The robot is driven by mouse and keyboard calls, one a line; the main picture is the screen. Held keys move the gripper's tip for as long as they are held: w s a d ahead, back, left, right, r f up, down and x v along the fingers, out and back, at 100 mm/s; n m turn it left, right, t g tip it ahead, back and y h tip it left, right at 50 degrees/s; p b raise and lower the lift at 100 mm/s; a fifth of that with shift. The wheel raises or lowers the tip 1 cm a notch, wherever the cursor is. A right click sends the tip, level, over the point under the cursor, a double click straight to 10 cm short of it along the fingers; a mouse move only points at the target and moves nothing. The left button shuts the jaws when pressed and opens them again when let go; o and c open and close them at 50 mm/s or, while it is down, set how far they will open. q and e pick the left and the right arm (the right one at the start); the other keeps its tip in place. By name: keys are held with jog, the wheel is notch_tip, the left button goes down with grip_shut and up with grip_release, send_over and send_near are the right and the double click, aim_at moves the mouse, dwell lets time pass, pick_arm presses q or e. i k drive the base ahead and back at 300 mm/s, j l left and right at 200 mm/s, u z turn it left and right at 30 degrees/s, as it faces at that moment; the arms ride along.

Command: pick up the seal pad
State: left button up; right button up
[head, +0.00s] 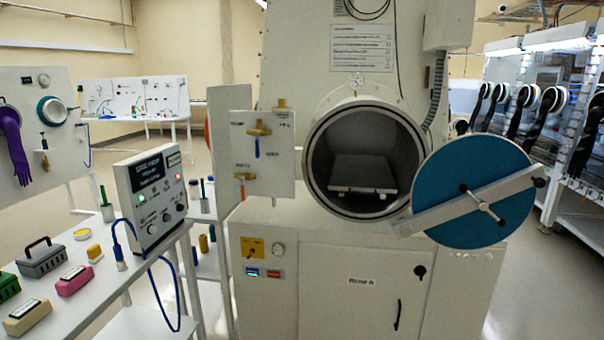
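No item is readably labelled as the seal pad, so I cannot tell which one it is. On the white table (88,300) at the left are a round yellow-topped disc (81,234), a small yellow block (94,252), a pink box with a dark label (75,281) and a beige box with a dark label (29,314). A grey case with a black handle (41,259) and a green box (8,287), cut by the picture's left edge, are also there. Neither of my grippers is in view.
A control box (152,196) with a blue-cabled probe (119,255) stands at the table's back right. Ahead, a round chamber (363,150) is open with a tray (362,172) inside. Its blue door (476,192) juts out to the right. Glovebox benches stand farther back.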

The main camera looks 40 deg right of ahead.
aim_at(94, 253)
jog(key=i+z, duration=0.45)
jog(key=i, duration=0.4)
